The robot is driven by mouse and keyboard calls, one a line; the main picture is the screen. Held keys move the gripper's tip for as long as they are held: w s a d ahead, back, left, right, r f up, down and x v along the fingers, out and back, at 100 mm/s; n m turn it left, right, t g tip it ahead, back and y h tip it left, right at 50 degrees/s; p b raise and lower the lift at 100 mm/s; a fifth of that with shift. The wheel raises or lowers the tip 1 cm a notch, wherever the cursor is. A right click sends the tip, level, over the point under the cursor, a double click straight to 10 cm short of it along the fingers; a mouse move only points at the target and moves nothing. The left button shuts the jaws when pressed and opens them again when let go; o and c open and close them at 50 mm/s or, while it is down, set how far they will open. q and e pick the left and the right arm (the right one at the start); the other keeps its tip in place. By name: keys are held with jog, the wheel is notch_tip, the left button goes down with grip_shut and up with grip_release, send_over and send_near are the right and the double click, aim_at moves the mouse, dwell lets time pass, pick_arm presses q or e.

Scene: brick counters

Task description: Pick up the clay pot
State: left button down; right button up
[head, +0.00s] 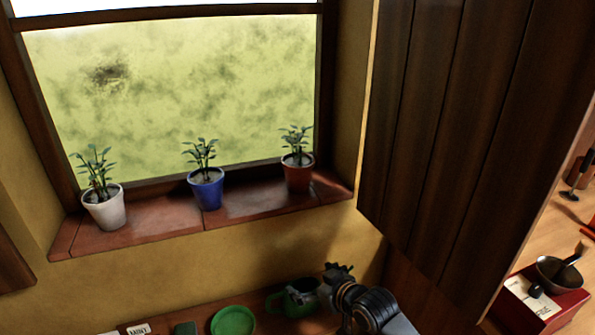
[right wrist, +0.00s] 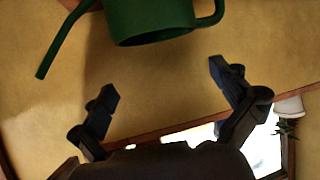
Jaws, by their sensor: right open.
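The clay pot (head: 299,178), reddish-brown with a leafy plant, stands upright at the right end of the brick windowsill (head: 240,210). A blue pot (head: 208,192) and a white pot (head: 105,212), each with a plant, stand to its left on the same sill. My right gripper (head: 336,271) is below and right of the clay pot in the head view, apart from it. In the right wrist view its two fingers (right wrist: 163,80) are spread with nothing between them. The clay pot cannot be made out there; a white pot (right wrist: 288,109) shows upside down at the right. My left gripper is not in view.
A green watering can (head: 302,296) stands on the counter close beside my right gripper; it also shows in the wrist view (right wrist: 150,18). A green dish (head: 233,321) lies left of it. A dark wooden panel (head: 450,130) stands right of the window. The sill between the pots is clear.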

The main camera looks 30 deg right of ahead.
aim_at(307, 177)
jog(key=w+d+r+m+t, duration=0.1)
jog(key=w+d+r+t, duration=0.25)
jog(key=r, duration=0.55)
jog(key=w+d+r+t, duration=0.25)
jog(key=d+r, duration=0.25)
jog(key=r, duration=0.4)
jog(key=shift+h, duration=0.4)
jog(key=w, duration=0.2)
jog(key=w+p, duration=0.1)
jog(key=w, duration=0.4)
jog(key=shift+w+d+f+p, duration=0.15)
jog(key=shift+w+d+p, duration=0.15)
jog(key=shift+w+d, duration=0.05)
jog(key=w+p, duration=0.1)
jog(key=w, duration=0.4)
jog(key=shift+w, duration=0.1)
jog(key=shift+w+f+p, duration=0.15)
jog(key=shift+w+p, duration=0.15)
jog(key=shift+w, duration=0.15)
jog(key=shift+s, duration=0.1)
jog(key=c, duration=1.4)
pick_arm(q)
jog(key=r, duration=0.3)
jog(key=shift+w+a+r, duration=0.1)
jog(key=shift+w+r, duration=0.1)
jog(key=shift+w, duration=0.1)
pick_arm(e)
jog(key=shift+c, duration=1.4)
jog(key=shift+r, duration=0.25)
